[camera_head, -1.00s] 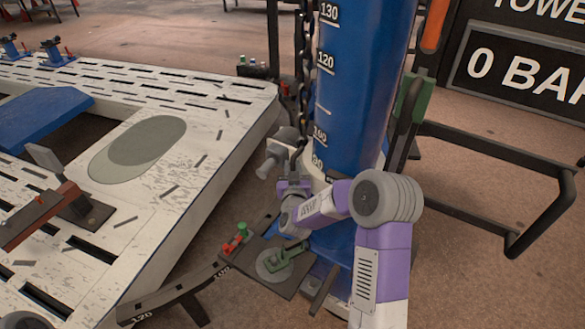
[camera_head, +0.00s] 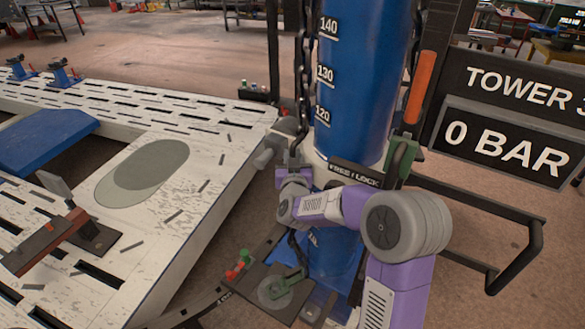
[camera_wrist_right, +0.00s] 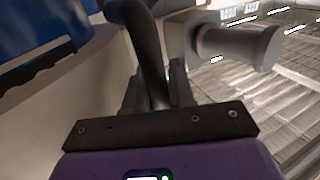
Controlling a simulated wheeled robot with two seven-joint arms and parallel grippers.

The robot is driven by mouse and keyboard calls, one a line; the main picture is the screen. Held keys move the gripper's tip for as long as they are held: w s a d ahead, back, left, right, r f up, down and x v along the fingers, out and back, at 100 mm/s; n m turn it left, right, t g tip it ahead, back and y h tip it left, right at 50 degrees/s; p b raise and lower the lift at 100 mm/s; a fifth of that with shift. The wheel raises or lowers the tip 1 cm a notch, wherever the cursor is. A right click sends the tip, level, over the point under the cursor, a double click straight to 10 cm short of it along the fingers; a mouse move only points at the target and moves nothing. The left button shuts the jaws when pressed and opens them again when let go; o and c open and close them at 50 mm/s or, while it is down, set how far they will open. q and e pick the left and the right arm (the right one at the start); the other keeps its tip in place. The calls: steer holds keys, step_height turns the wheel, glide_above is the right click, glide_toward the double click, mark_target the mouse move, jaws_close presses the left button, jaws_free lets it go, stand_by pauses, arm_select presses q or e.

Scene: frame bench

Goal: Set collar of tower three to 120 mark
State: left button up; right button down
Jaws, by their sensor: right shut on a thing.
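Tower three is the blue column (camera_head: 350,90) with white marks; 140, 130 and 120 show above the collar. The pale collar (camera_head: 311,157) goes around the column, its upper edge a little below the 120 mark (camera_head: 322,117). A dark FREE / LOCK plate (camera_head: 354,175) is on its front. My right gripper (camera_head: 291,168) is at the collar's left side. In the right wrist view, my right gripper (camera_wrist_right: 156,98) is shut on a dark curved handle (camera_wrist_right: 147,45), beside the pale collar wall (camera_wrist_right: 85,95). My left gripper is out of view.
The white slotted frame bench (camera_head: 225,185) fills the left. A sign (camera_head: 510,140) reads 0 BAR. A chain (camera_head: 303,60) hangs beside the column; a green lever (camera_head: 402,160) stands at its right. Black rails (camera_head: 490,205) lie to the right.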

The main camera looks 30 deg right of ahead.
step_height(320, 180, up, 11)
steer(key=p, duration=0.5)
steer(key=shift+p, duration=0.3)
steer(key=c, duration=1.3)
jaws_free()
steer(key=shift+c, duration=0.2)
steer(key=v, duration=0.7)
steer(key=shift+s+a, duration=0.15)
steer(key=shift+s, duration=0.1)
steer(key=shift+f, duration=0.1)
